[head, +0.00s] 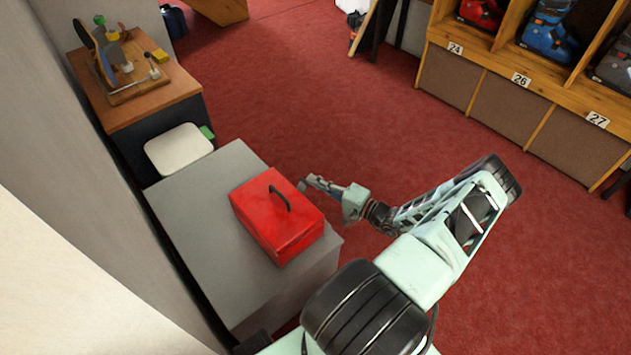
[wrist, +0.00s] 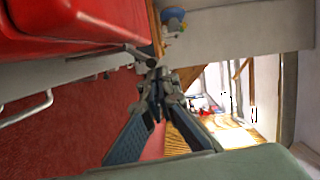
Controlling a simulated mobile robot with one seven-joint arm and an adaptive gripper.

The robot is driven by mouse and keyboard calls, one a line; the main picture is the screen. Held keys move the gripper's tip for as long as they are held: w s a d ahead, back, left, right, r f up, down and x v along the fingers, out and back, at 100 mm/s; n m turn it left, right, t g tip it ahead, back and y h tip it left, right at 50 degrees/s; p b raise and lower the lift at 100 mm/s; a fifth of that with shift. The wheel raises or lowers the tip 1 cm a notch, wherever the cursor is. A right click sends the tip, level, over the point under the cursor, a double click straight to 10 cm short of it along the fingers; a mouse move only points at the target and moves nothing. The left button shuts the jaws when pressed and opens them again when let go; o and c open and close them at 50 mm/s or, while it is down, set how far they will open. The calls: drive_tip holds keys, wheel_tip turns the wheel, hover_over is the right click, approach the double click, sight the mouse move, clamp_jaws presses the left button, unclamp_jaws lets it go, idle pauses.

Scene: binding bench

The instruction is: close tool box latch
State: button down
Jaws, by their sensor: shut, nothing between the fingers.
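The red tool box (head: 268,224) sits on the grey bench top with its lid down and a dark handle (head: 279,196) on top. In the wrist view the box (wrist: 65,28) fills the upper left. A thin dark metal piece (wrist: 138,55) sticks out by its edge near my fingertips; I cannot tell whether it is the latch or whether they touch it. My gripper (head: 306,184) is beside the box's right side, near the bench edge. Its fingers are shut with nothing held, and show in the wrist view (wrist: 156,80). The box's latch side is hidden in the head view.
The grey bench (head: 185,215) has bare top left of the box. A white pad (head: 178,150) lies behind it, near a wooden bench (head: 160,92) with a fixture. A boot rack (head: 500,95) stands at upper right. Red carpeted floor (head: 330,110) is open between.

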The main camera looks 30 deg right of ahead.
drive_tip(key=s+d+r, duration=0.1)
drive_tip(key=s+d, duration=0.6)
drive_tip(key=s, duration=0.1)
drive_tip(key=shift+s+d+r, duration=0.15)
drive_tip(key=shift+s+d, duration=0.05)
drive_tip(key=shift+s, duration=0.2)
